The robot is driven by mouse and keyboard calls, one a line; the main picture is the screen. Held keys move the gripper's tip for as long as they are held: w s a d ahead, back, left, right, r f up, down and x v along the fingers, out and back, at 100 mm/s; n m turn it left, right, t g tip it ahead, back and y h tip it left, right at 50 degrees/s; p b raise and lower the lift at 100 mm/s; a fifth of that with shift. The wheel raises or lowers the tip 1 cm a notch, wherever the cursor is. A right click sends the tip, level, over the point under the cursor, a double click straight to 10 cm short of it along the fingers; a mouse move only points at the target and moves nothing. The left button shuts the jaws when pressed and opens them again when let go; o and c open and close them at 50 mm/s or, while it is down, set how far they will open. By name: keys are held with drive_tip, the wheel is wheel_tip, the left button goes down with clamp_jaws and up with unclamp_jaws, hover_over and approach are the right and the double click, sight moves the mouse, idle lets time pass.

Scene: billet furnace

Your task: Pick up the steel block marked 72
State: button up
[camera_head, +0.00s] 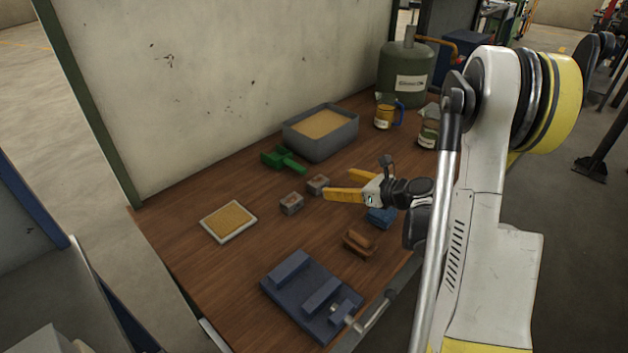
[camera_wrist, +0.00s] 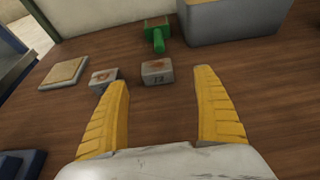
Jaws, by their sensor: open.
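Two small grey steel blocks with brownish tops sit on the wooden table. One block (camera_head: 318,184) is nearer the grey bin, and in the wrist view this block (camera_wrist: 157,72) lies ahead of the gap between my fingers, with small dark digits on its front that look like 72. The other block (camera_head: 291,204) is nearer the tan pad. It shows in the wrist view (camera_wrist: 102,78) partly behind my left finger, its mark not readable. My gripper (camera_head: 341,185) is open and empty, its yellow fingers short of the blocks.
A green scoop (camera_head: 284,161) and a grey bin of sand (camera_head: 321,132) stand behind the blocks. A tan pad (camera_head: 228,221) lies to the left.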

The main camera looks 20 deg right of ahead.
sight(319, 181)
drive_tip(key=x, duration=0.3)
drive_tip(key=shift+w+a+f+b, duration=0.2)
drive_tip(key=shift+w+b, duration=0.05)
drive_tip(key=shift+b, duration=0.15)
drive_tip(key=b+x, duration=0.1)
drive_tip(key=x, duration=0.1)
drive_tip(key=b+x, duration=0.1)
drive_tip(key=x, duration=0.1)
drive_tip(key=shift+a+f, duration=0.1)
drive_tip(key=shift+a, duration=0.35)
drive_tip(key=shift+w, duration=0.35)
drive_tip(key=c, duration=1.5)
